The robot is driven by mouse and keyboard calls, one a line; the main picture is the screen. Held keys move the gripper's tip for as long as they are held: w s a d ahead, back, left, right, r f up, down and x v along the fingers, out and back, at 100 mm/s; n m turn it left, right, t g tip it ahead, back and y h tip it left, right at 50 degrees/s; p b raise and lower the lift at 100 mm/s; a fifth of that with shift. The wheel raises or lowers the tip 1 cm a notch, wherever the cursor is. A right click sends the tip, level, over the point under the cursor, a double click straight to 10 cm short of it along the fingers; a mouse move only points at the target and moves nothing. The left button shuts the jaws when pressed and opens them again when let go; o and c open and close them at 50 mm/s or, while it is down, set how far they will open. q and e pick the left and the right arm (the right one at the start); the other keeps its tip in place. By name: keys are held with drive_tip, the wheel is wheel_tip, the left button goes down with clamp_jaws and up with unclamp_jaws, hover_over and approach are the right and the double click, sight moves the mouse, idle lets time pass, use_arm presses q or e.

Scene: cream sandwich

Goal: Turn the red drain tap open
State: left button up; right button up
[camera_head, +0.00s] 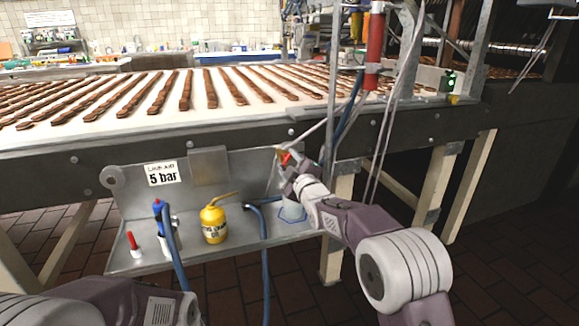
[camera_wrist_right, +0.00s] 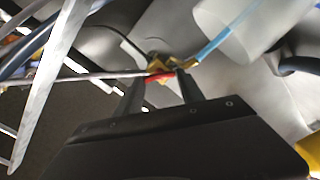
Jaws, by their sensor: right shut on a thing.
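The red drain tap (camera_wrist_right: 160,75) shows in the right wrist view as a small red lever on a brass fitting (camera_wrist_right: 180,64). A light blue tube runs from the fitting toward the upper right. My right gripper (camera_wrist_right: 160,82) is shut on the red lever, with one dark finger on each side of it. In the head view my right gripper (camera_head: 287,164) is at the right end of the metal shelf, under the conveyor. The red tap shows there only as a small red patch (camera_head: 285,158). My left gripper is not in view; only part of my left arm shows at the lower left.
A yellow oil can (camera_head: 213,222), a blue-handled tool in a cup (camera_head: 158,210) and a red-tipped marker (camera_head: 133,244) stand on the shelf (camera_head: 200,255). Hoses and thin bars hang close by.

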drive_tip(key=n+b, duration=0.2)
drive_tip(key=n, duration=0.5)
drive_tip(key=shift+f+b, duration=0.2)
drive_tip(key=shift+b, duration=0.15)
idle(0.4)
drive_tip(key=o, duration=1.4)
drive_tip(key=shift+c, duration=0.2)
drive_tip(key=shift+s+r, duration=0.1)
drive_tip(key=p+v, duration=0.1)
drive_tip(key=v, duration=0.8)
drive_tip(key=shift+p, duration=0.35)
